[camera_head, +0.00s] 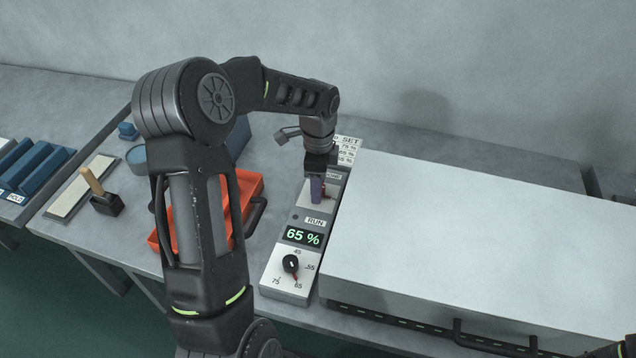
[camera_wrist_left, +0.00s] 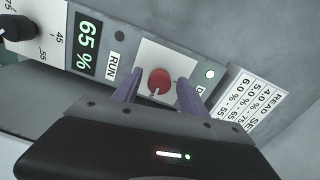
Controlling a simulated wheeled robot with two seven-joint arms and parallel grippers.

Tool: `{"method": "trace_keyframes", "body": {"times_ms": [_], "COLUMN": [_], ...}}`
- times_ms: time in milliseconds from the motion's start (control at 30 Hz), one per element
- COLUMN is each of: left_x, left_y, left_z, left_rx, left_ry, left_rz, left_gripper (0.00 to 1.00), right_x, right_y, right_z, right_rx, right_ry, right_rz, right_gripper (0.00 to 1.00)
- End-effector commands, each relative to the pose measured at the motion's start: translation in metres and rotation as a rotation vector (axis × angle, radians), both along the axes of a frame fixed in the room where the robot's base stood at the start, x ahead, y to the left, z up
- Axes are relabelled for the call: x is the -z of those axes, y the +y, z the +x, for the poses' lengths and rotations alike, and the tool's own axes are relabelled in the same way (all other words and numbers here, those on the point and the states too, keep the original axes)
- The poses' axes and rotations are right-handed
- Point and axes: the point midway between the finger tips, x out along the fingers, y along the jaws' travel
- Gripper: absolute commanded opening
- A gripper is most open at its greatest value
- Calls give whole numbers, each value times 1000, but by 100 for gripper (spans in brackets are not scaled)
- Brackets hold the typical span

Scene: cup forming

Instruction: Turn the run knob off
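The red run knob (camera_wrist_left: 160,81) sits on a pale plate of the control panel (camera_head: 280,278), beside the RUN label (camera_wrist_left: 113,66). A small pale mark shows near its lower edge; I cannot read its setting. My left gripper (camera_wrist_left: 157,88) points down at the panel, with its purple fingers on either side of the knob. They are open, with small gaps to the knob. In the head view the left gripper (camera_head: 317,190) hides most of the knob.
A large white box (camera_head: 480,240) stands close on the right.

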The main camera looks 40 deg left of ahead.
Motion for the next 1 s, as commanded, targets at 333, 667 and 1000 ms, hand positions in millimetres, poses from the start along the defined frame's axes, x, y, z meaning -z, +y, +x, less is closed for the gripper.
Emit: {"method": "trace_keyframes", "body": {"times_ms": [333,667,1000], "left_x": [0,-1,0], "left_y": [0,0,0], "left_z": [0,0,0], "left_rx": [0,0,-22], "left_ry": [0,0,-1], "left_rz": [0,0,0], "left_gripper": [20,0,0], "right_x": [0,0,1], "right_y": [0,0,0], "right_z": [0,0,0], "right_rx": [0,0,0], "right_ry": [0,0,0], "right_rz": [0,0,1], "right_gripper": [36,36,36]}}
